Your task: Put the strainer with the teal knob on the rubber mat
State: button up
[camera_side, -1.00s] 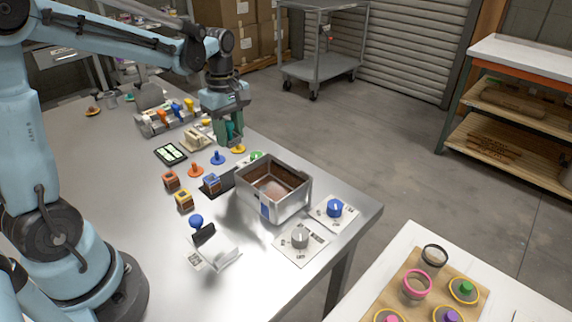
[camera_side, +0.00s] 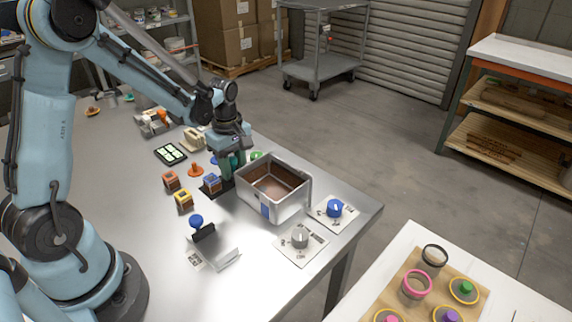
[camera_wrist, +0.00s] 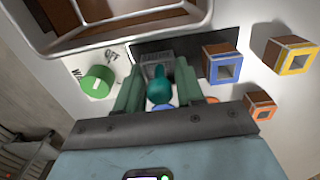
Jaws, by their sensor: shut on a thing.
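My gripper (camera_side: 231,168) is shut on the strainer's teal knob (camera_wrist: 159,91), which shows between the two green fingers in the wrist view. A small grey ribbed piece (camera_wrist: 157,62) shows just past the knob, against the dark mat; it looks like part of the strainer. The black rubber mat (camera_side: 224,189) lies on the table beside the metal bin, and it also shows in the wrist view (camera_wrist: 208,42). My gripper is over or near the mat's far end. Whether the strainer touches the mat cannot be told.
The metal bin (camera_side: 306,190) stands right beside the mat. A blue-topped block (camera_side: 211,183) sits at the mat's near edge. The table's front left is mostly clear.

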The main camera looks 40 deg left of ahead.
aim_at(232, 158)
jog(key=shift+f, duration=0.1)
jog(key=o, duration=1)
notch_tip(232, 158, up, 12)
jog(key=shift+s+d+r, duration=0.1)
jog(key=shift+r, duration=0.1)
jog(key=shift+s+d+r+m+t, duration=0.15)
jog(key=shift+s+d+m+t, duration=1.35)
jog(key=shift+m, duration=1.5)
jog(key=shift+s+d+r+m+t, duration=0.2)
jog(key=shift+s+d+m+t, duration=0.8)
jog(key=shift+d+m, duration=1.45)
jog(key=shift+s+d+r+m+t, duration=0.15)
jog(key=shift+s+d+m+t, duration=1.1)
jog(key=shift+m, duration=2.3)
